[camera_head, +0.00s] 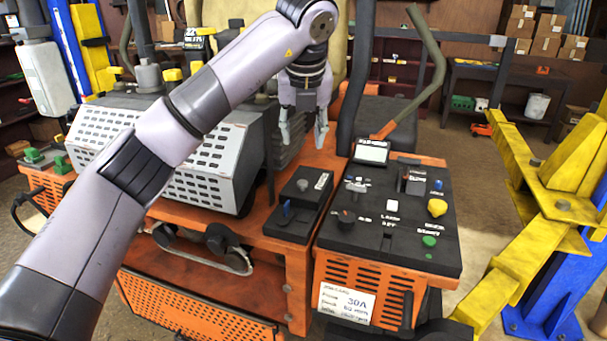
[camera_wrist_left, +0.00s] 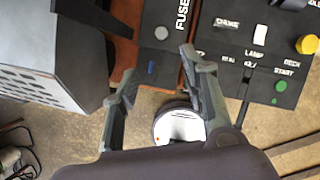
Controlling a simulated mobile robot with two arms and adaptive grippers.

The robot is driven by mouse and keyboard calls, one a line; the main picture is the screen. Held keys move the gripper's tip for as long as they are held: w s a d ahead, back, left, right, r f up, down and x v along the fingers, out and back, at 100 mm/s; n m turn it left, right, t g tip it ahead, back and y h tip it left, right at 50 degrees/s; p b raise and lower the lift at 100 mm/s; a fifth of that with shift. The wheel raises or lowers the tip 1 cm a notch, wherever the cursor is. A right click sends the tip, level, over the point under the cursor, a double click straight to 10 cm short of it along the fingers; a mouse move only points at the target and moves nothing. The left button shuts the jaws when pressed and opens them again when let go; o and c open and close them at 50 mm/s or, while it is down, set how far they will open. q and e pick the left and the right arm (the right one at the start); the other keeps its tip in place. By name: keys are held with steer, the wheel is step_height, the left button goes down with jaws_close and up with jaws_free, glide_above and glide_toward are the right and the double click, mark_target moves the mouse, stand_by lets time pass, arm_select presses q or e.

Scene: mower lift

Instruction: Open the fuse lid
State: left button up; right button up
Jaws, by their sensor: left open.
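The black fuse box (camera_head: 303,197) sits on the orange mower body, left of the main control panel. Its top lies flat and looks closed; it carries a light label and a blue knob (camera_head: 287,208). In the left wrist view the fuse box (camera_wrist_left: 163,43) shows the word FUSE, a grey round spot and the blue part (camera_wrist_left: 151,68). My left gripper (camera_head: 303,141) is open and empty, pointing down above and behind the fuse box, apart from it. In the left wrist view its fingers (camera_wrist_left: 158,62) frame the box. My right gripper is not in view.
The black control panel (camera_head: 385,235) with switches and yellow and green buttons is just right of the box. A grey perforated cover (camera_head: 205,165) stands left. A bent lever (camera_head: 428,70) rises behind the panel. A yellow lift arm (camera_head: 500,270) stands far right.

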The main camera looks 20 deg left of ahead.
arm_select(q)
steer(key=d+x, duration=0.1)
steer(key=x, duration=0.3)
steer(key=p, duration=0.3)
glide_above(302, 182)
steer(key=s, duration=0.2)
steer(key=f, duration=0.7)
steer(key=shift+d, duration=0.4)
steer(key=p+x, duration=0.1)
steer(key=x, duration=0.2)
steer(key=shift+w+f, duration=0.15)
steer(key=shift+f, duration=0.25)
steer(key=c, duration=0.6)
jaws_close()
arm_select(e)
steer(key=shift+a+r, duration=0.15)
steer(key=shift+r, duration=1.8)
